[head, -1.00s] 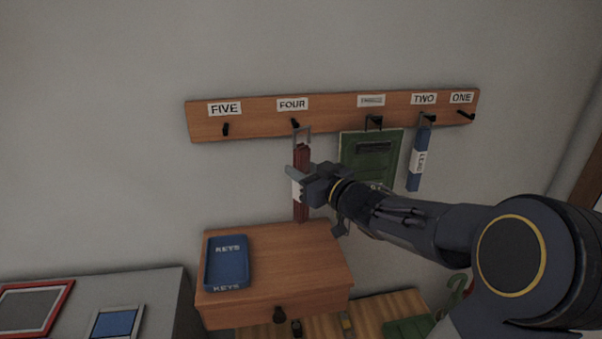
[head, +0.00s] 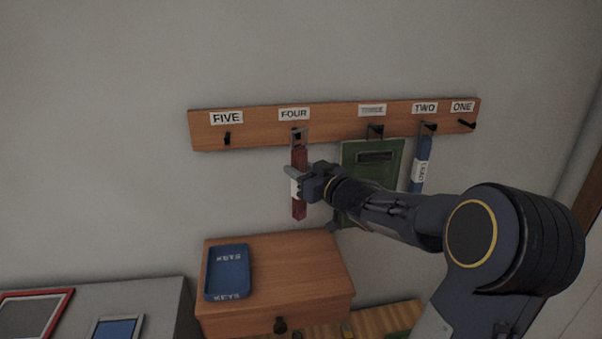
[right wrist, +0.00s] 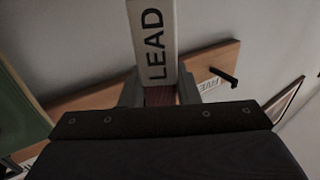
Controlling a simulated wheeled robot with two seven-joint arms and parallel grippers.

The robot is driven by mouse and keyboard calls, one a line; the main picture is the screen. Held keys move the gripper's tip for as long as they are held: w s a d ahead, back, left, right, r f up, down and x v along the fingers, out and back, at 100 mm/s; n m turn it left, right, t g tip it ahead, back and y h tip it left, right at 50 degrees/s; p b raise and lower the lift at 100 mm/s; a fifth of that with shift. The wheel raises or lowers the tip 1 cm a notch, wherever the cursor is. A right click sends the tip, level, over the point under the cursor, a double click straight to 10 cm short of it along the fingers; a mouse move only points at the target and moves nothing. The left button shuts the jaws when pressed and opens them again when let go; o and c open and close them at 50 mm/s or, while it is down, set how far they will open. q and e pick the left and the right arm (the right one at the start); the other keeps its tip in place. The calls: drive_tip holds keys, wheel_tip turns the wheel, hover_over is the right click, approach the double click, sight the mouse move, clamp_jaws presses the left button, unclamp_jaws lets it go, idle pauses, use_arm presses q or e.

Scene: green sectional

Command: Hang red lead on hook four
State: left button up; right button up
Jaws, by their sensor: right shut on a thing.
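The red lead (head: 299,207) is a narrow upright red strip with a white label and a grey loop (head: 304,132) at its top. My right gripper (head: 296,181) is shut on it at the label, coming from the right. The loop overlaps hook four (head: 296,134), under the FOUR label (head: 294,114); I cannot tell whether it is around the hook or just in front. In the right wrist view the lead's white LEAD label (right wrist: 155,40) stands between the fingers, with a bit of red below. The left gripper is not in view.
The wooden rail (head: 260,128) carries hook five (head: 227,139), empty, at left. A green item (head: 386,153) hangs at three and a blue lead (head: 420,168) at two. Below stands a wooden cabinet (head: 325,262) with a blue KEYS tray (head: 228,270).

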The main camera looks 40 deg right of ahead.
drive_tip(key=shift+w+d+f, duration=0.25)
drive_tip(key=shift+w+d, duration=0.15)
drive_tip(key=shift+w, duration=0.3)
drive_tip(key=shift+w+d+f, duration=0.25)
drive_tip(key=shift+w+d, duration=0.1)
drive_tip(key=shift+w, duration=0.3)
drive_tip(key=shift+w+d+f, duration=0.25)
drive_tip(key=shift+w+d, duration=0.15)
drive_tip(key=shift+w, duration=0.3)
drive_tip(key=o, duration=1.1)
drive_tip(key=shift+c, duration=0.2)
drive_tip(key=s, duration=0.7)
drive_tip(key=shift+s+b, duration=0.3)
drive_tip(key=shift+s, duration=0.1)
